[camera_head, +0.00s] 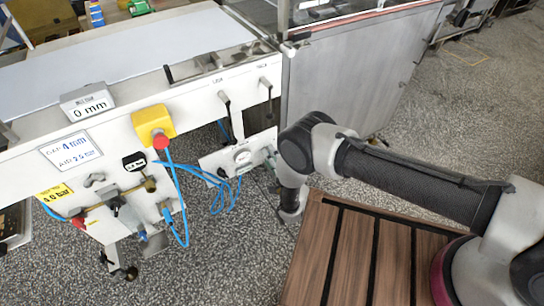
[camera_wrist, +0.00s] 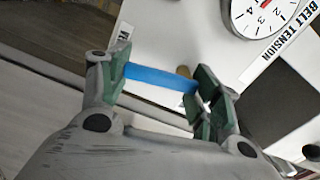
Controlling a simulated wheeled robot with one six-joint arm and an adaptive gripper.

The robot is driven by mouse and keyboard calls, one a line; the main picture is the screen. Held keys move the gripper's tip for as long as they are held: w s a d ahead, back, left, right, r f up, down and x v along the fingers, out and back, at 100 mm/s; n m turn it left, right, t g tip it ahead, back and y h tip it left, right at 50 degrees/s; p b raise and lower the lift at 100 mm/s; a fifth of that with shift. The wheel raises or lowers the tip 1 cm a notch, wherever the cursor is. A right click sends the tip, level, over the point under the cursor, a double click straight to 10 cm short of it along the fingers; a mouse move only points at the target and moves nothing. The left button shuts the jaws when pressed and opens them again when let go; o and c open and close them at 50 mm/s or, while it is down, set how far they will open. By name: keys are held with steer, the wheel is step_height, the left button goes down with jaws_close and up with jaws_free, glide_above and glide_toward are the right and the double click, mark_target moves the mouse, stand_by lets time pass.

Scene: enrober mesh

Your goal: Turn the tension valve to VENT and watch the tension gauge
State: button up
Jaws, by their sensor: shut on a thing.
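In the wrist view, my gripper (camera_wrist: 162,66) has its green-padded fingers at the two ends of a blue bar, the tension valve handle (camera_wrist: 160,77). The handle lies across the gap, tilted slightly down to the right. A brass-coloured piece (camera_wrist: 184,70) shows behind its right part. No VENT mark is readable.
A "BELT TENSION" label (camera_wrist: 280,45) runs beside the gauge, with a dark square (camera_wrist: 282,105) below it. In the head view, blue hoses (camera_head: 179,195) hang left of the panel, below a yellow box with a red button (camera_head: 155,123). Wooden slatted decking (camera_head: 345,255) lies beneath my arm.

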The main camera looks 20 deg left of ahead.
steer(key=shift+s+a+f+m, duration=0.1)
steer(key=shift+s+a+m, duration=0.05)
steer(key=shift+m, duration=0.95)
steer(key=o, duration=1)
steer(key=shift+o, duration=0.2)
